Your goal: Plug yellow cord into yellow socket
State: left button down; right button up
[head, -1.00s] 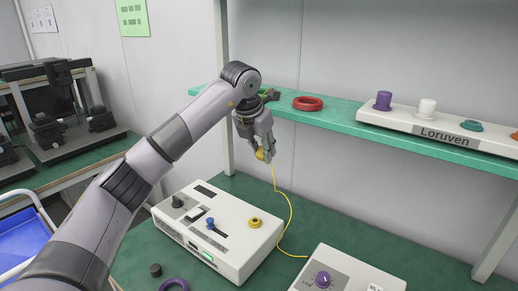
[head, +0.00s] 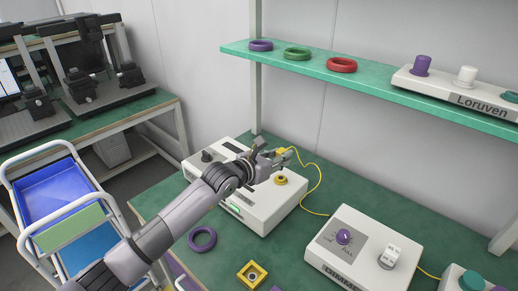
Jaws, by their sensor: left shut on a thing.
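My left gripper (head: 278,156) is shut on the yellow plug end of the yellow cord (head: 319,178). It holds the plug low over the back part of a white device box (head: 265,211). The yellow socket (head: 281,180) is a round yellow ring on top of that box, a little in front of and below the gripper. The plug and socket look apart. The cord runs from the plug to the right and down to the table beside the box. My left forearm hides part of the box's top. My right gripper is not in view.
A second white box with a purple knob (head: 344,237) stands at right. A purple ring (head: 202,239) and a yellow square block (head: 252,274) lie on the green table (head: 300,249). A green shelf (head: 377,88) with coloured rings overhangs the back. A blue cart (head: 56,196) stands at left.

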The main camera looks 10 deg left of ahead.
aim_at(277, 183)
pick_arm(q)
jog(key=shift+d+f, duration=0.1)
dwell(0.3)
jog(key=shift+f+b, duration=1.75)
jog(key=shift+f, duration=1.1)
jog(key=shift+b, duration=0.4)
jog(key=shift+f+b, duration=0.5)
jog(key=shift+f, duration=0.1)
jog(key=c, duration=1.2)
grip_release()
jog(key=shift+c, duration=0.2)
